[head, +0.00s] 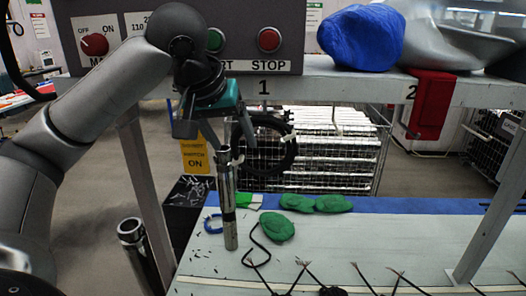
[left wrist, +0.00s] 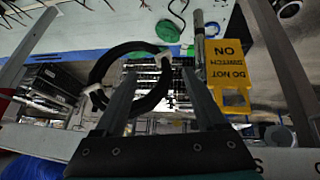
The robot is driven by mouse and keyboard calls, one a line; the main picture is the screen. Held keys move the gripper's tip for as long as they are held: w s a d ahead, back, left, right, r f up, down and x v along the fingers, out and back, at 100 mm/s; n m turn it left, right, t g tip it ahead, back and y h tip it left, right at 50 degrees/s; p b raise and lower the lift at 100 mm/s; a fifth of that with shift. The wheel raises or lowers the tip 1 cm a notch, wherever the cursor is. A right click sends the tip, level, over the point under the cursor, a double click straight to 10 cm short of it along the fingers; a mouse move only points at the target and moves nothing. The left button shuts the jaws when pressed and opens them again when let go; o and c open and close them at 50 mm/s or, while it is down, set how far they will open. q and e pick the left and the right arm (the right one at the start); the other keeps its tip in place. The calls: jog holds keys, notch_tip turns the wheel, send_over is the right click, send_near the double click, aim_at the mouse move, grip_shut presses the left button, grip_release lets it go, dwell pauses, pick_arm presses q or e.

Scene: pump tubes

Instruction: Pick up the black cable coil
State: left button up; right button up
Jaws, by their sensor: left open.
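The black cable coil (head: 291,152) is a ring with white ties. It hangs below the shelf beam near the label 1 in the head view. My left gripper (head: 224,138) is open, pointing down at the coil's left side. In the left wrist view the coil (left wrist: 101,72) lies at the left, and one side of it with a white tie shows between the open fingers (left wrist: 158,78). I cannot tell whether that side is between the fingers or just beyond them. My right gripper is not in view.
A metal tube (head: 229,205) stands upright on the table just below my left gripper. Several green pieces (head: 277,227) and black cords lie on the table. The shelf beam (head: 345,90) carries the START/STOP panel and a blue bundle (head: 361,38). A yellow sign (left wrist: 228,65) is close by.

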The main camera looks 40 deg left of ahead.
aim_at(233, 149)
pick_arm(q)
jog(key=x, duration=0.4)
jog(key=shift+s+a+b, duration=0.15)
jog(key=shift+a+b, duration=0.2)
jog(key=shift+w+f, duration=0.35)
jog(key=shift+f, duration=0.1)
jog(key=shift+c, duration=0.4)
grip_shut()
jog(key=shift+r, duration=0.1)
